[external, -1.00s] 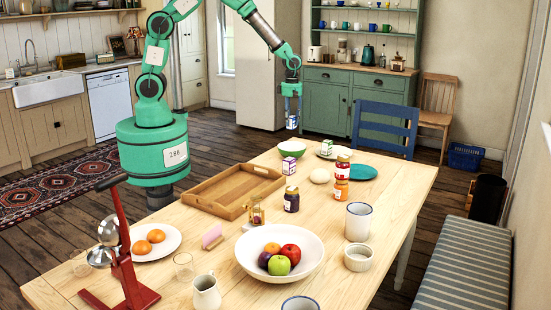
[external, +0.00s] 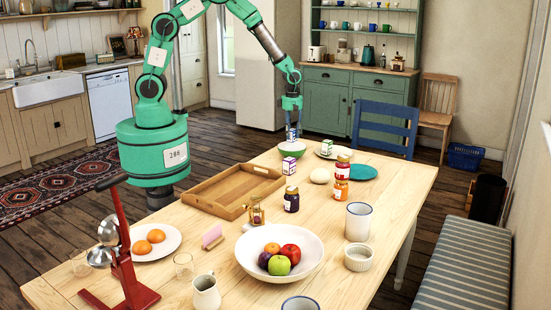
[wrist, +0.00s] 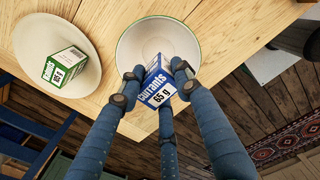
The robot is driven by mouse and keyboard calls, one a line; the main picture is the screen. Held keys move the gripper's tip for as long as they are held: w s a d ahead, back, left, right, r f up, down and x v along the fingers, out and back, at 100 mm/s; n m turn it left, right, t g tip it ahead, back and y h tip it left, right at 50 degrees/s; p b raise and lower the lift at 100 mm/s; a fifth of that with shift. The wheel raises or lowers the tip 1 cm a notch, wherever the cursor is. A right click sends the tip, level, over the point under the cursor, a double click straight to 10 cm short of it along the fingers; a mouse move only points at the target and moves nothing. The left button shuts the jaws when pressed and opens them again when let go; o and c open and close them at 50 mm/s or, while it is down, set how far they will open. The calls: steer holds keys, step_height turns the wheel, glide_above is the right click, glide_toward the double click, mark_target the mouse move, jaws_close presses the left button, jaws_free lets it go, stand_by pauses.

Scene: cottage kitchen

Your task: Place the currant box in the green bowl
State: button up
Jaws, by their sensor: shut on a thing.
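The currant box (wrist: 157,88) is blue and white, with "currants" and "65 g" facing the wrist camera. My gripper (external: 292,122) is shut on it; the box also shows below the fingers in the external view (external: 292,132). The green bowl (external: 309,153) stands at the table's far edge, with a green rim and pale inside. In the wrist view, the bowl (wrist: 136,48) looks empty, though the box and fingers hide part of it. The box overlaps the bowl's lower edge there and is held just above the bowl; the exact gap cannot be told.
A purple-and-white box (external: 289,166) stands in front of the bowl. A plate (wrist: 84,82) with a green-and-white box (wrist: 65,66) lies beside it. A wooden tray (external: 226,207), jars (external: 291,199) and a teal plate (external: 363,172) stand nearer.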

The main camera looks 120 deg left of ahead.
mark_target(292, 130)
steer(key=shift+f+b, duration=0.3)
steer(key=shift+f, duration=2.05)
steer(key=shift+f, duration=0.1)
steer(key=shift+f+b, duration=0.3)
steer(key=shift+f, duration=1.45)
steer(key=shift+f, duration=0.15)
steer(key=o, duration=1.2)
step_height(292, 130, up, 12)
steer(key=shift+r+p, duration=0.15)
steer(key=shift+p, duration=0.8)
